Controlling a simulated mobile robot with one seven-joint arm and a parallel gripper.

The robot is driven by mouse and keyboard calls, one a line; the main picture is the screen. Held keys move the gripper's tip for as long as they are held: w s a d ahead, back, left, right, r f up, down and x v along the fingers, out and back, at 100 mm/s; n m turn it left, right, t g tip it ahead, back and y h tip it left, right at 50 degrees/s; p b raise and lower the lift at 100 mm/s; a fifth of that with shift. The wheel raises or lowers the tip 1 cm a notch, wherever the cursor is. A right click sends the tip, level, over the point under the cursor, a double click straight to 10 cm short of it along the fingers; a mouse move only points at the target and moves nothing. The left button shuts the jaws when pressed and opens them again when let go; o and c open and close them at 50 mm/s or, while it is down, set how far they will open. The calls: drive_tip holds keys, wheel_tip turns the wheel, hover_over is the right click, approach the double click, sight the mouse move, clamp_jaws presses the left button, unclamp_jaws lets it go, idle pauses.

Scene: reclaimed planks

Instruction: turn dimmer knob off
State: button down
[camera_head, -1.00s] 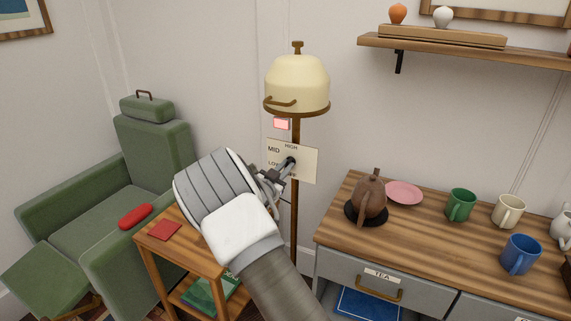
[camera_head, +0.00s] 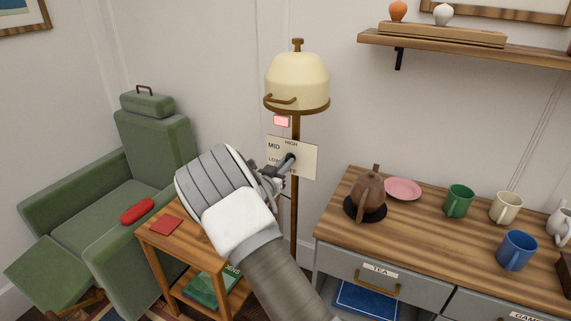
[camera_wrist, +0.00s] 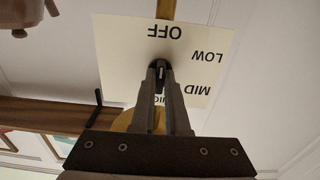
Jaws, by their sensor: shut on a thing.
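The dimmer plate (camera_head: 305,166) is a cream card on the pole of the floor lamp (camera_head: 297,85). It is marked OFF, LOW, MID and HIGH, partly hidden by my gripper in the head view. The dark dimmer knob (camera_wrist: 159,66) sits mid-plate in the wrist view, with a pale mark in line with the OFF–HIGH direction; which end it points to is unclear. My gripper (camera_head: 285,164) is shut on the knob, and its fingers also show in the wrist view (camera_wrist: 160,84).
A small wooden side table (camera_head: 180,237) stands below my arm, beside a green armchair (camera_head: 85,200). A cabinet (camera_head: 430,225) at right bears a brown teapot (camera_head: 369,195), a pink plate (camera_head: 403,189) and mugs. A wall shelf (camera_head: 470,48) is above.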

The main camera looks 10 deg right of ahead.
drive_tip(key=c, duration=0.9)
unclamp_jaws()
drive_tip(key=p+v, duration=0.1)
drive_tip(key=v, duration=1.6)
drive_tip(key=shift+s+a, duration=0.15)
drive_tip(key=shift+s, duration=0.05)
drive_tip(key=shift+r, duration=0.1)
